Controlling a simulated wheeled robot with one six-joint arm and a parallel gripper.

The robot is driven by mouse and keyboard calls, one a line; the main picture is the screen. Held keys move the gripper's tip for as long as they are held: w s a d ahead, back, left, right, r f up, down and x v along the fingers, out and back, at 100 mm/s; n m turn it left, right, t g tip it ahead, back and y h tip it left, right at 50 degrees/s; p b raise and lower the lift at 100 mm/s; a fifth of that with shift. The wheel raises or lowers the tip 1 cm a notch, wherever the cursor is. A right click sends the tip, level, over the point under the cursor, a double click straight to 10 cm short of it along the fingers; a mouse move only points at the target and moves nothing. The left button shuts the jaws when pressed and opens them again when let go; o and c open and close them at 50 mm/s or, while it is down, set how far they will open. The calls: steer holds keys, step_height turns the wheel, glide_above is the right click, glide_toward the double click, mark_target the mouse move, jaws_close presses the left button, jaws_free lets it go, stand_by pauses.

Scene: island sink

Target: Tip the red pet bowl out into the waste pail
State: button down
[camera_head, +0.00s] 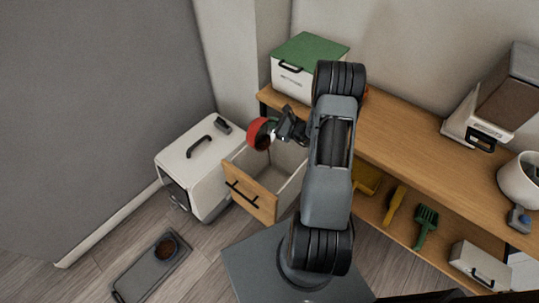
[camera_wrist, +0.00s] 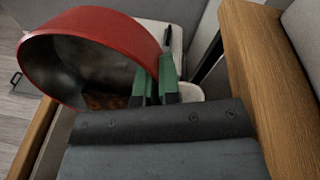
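The red pet bowl (camera_head: 259,134) is in my gripper (camera_head: 276,129), above an open drawer, and tilted on its side. In the wrist view the red bowl (camera_wrist: 98,24) shows its dark metal inside, with some brown stuff (camera_wrist: 105,101) low in it. The green fingertips of my gripper (camera_wrist: 155,82) are shut on its rim. I cannot clearly make out the waste pail. A pale rounded thing (camera_wrist: 190,92) behind the fingers is mostly hidden. The open drawer (camera_head: 250,193) has a wooden front with a black handle, and its inside is partly visible.
A white pet carrier (camera_head: 197,160) stands left of the drawer. A grey tray (camera_head: 137,281) with a dark bowl (camera_head: 166,248) lies on the floor. The wooden counter (camera_head: 398,137) holds a green-lidded box (camera_head: 310,52) and a dispenser (camera_head: 497,98). A yellow scoop (camera_head: 395,204) and green fork (camera_head: 427,222) are below.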

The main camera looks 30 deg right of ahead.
steer(key=shift+s+d+r+t+y+b, duration=0.1)
steer(key=shift+s+d+t+y+b, duration=0.15)
steer(key=shift+s+t+y+b, duration=0.75)
steer(key=shift+w+d+t+h+b, duration=0.15)
steer(key=shift+d+t+b, duration=0.1)
steer(key=shift+b, duration=1.4)
steer(key=shift+s+d+r+t+y+b, duration=0.15)
steer(key=shift+s+t+y+b, duration=0.4)
steer(key=shift+b, duration=0.8)
steer(key=shift+s+d+f+n+t+y+b, duration=0.2)
steer(key=shift+s+t+b, duration=0.35)
steer(key=shift+b, duration=0.55)
steer(key=shift+s+d+f+n+t+y+b, duration=0.1)
steer(key=shift+s+d+n+t+y+b, duration=0.2)
steer(key=shift+t+b, duration=0.55)
steer(key=shift+s+d+f+t+y+b, duration=0.15)
steer(key=shift+s+t+y+b, duration=0.25)
steer(key=shift+b, duration=0.9)
steer(key=b, duration=0.4)
steer(key=shift+s+f, duration=0.1)
steer(key=shift+f, duration=0.05)
steer(key=b, duration=0.4)
steer(key=shift+s+t+y+b, duration=0.25)
steer(key=shift+t+y+b, duration=0.05)
steer(key=shift+y+b, duration=0.1)
steer(key=shift+d+r+b, duration=0.1)
steer(key=shift+r+b, duration=0.3)
steer(key=shift+b, duration=0.2)
